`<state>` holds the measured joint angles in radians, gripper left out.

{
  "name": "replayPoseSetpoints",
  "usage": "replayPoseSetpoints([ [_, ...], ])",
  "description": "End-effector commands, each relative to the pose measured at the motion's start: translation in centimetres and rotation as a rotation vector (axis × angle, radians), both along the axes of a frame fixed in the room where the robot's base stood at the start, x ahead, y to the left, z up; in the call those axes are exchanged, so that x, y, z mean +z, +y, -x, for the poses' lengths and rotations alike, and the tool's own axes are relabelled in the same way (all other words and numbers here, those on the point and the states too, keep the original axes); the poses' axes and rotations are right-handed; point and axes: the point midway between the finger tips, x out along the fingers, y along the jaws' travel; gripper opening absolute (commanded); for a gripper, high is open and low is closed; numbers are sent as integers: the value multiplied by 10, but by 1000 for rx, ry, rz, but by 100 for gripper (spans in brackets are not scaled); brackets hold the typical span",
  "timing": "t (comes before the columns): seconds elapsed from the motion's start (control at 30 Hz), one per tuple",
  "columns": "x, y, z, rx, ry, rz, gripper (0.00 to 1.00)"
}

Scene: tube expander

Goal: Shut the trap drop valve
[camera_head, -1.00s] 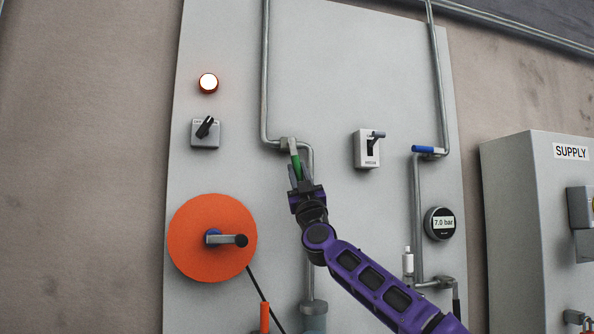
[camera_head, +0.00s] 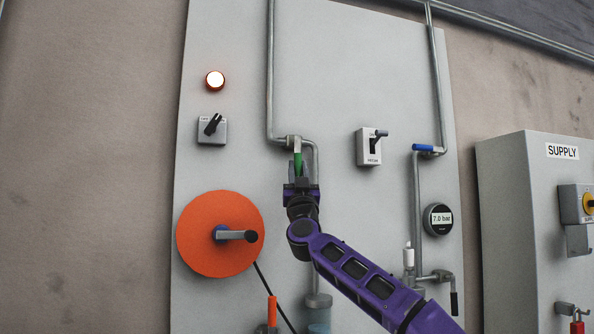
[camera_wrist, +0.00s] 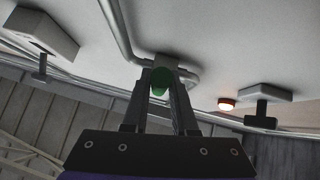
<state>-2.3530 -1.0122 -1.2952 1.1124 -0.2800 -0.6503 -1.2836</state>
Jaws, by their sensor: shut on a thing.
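The green lever (camera_head: 298,163) hangs about straight down from a valve body (camera_head: 293,142) on the left pipe of the grey panel. I take this for the trap drop valve; no label on it is readable. My gripper (camera_head: 299,180) reaches up from below and is shut on the lower part of the green lever. In the wrist view the rounded green lever end (camera_wrist: 161,80) sits between my two fingers (camera_wrist: 160,100), with the valve body (camera_wrist: 162,62) just beyond. The fingers partly hide the lever.
A large orange reel (camera_head: 198,235) with a crank handle is left of my gripper. A toggle switch (camera_head: 369,147), a blue-handled valve (camera_head: 425,148) and a 7.0 bar gauge (camera_head: 438,220) are to the right. A rotary switch (camera_head: 212,128) and a lit lamp (camera_head: 215,81) are upper left.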

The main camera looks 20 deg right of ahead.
Motion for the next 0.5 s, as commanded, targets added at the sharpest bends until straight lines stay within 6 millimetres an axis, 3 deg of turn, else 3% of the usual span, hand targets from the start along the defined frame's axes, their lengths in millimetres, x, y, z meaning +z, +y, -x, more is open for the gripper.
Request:
replayPoseSetpoints([
  [0.2, 0, 1, 0, 3, 1, -2, 0],
  [0.23, 0, 1, 0, 3, 1, -2, 29],
  [0.3, 0, 1, 0, 3, 1, -2, 42],
  [0.4, 0, 1, 0, 2, 0, -1, 56],
  [0.5, 0, 1, 0, 2, 0, -1, 56],
])
